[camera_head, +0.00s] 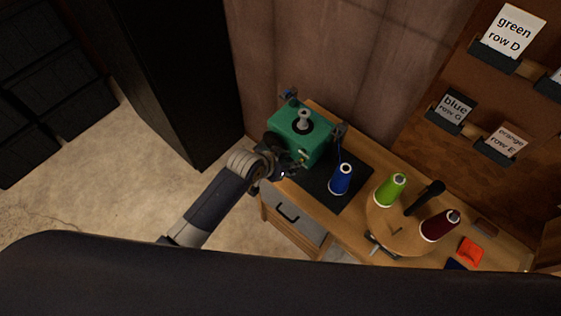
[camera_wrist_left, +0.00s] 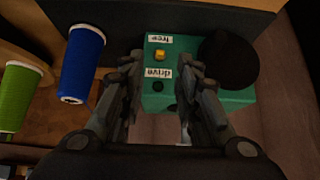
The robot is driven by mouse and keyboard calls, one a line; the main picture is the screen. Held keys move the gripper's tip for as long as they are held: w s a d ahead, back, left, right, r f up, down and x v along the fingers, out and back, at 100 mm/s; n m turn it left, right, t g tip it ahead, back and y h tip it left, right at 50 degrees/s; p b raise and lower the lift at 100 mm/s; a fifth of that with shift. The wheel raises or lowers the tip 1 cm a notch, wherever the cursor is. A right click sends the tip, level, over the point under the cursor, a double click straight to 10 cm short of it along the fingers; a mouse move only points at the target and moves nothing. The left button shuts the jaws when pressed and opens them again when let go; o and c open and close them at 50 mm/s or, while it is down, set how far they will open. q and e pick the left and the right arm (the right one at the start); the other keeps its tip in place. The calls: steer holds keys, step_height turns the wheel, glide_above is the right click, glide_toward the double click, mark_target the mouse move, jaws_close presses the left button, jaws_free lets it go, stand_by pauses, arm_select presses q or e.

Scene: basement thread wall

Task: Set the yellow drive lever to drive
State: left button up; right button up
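The green machine box (camera_head: 298,135) stands on the dark mat at the back left of the bench. Its face also shows in the left wrist view (camera_wrist_left: 205,98). The small yellow drive lever (camera_wrist_left: 160,55) sits beside the "free" label (camera_wrist_left: 167,40). The "drive" label (camera_wrist_left: 158,72) is on its other side, close to a dark round spot (camera_wrist_left: 157,87). My left gripper (camera_head: 287,168) is at the front of the box. In the left wrist view its fingers (camera_wrist_left: 162,78) are apart, one on each side of the lever and labels, with nothing between them. My right gripper is not in view.
A blue thread cone (camera_head: 341,179) stands on the dark mat (camera_head: 318,190) right of the box. A round wooden stand holds a green cone (camera_head: 390,190) and a dark red cone (camera_head: 440,225). A black cylinder (camera_wrist_left: 230,60) juts from the box's face beside the lever.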

arm_select(q)
steer(key=v, duration=0.5)
steer(key=shift+s+r, duration=0.1)
steer(key=shift+r, duration=0.1)
steer(key=shift+a+f, duration=0.1)
steer(key=s+a+f+n+g+y+b, duration=0.1)
steer(key=s+a+f+b, duration=0.25)
steer(key=f, duration=0.75)
steer(key=s+a+f+n+y+b, duration=0.15)
steer(key=s+a+f, duration=0.25)
steer(key=f, duration=0.6)
steer(key=s+a+f+n+g+b, duration=0.1)
steer(key=s+a+f+b, duration=0.2)
steer(key=f, duration=0.8)
steer(key=s+a+f+g+b, duration=0.1)
steer(key=s+a+f+b, duration=0.1)
steer(key=s+f, duration=0.4)
steer(key=s+a+f+n+g+y+b, duration=0.1)
steer(key=s+a+f+b, duration=0.1)
steer(key=s+f, duration=0.5)
steer(key=s+a+f+g+y+b, duration=0.1)
steer(key=s+a+f, duration=0.3)
steer(key=s, duration=1.2)
step_height(320, 180, down, 3)
steer(key=shift+s+a+f+b, duration=0.15)
steer(key=shift+a+b, duration=0.15)
steer(key=shift+b, duration=0.35)
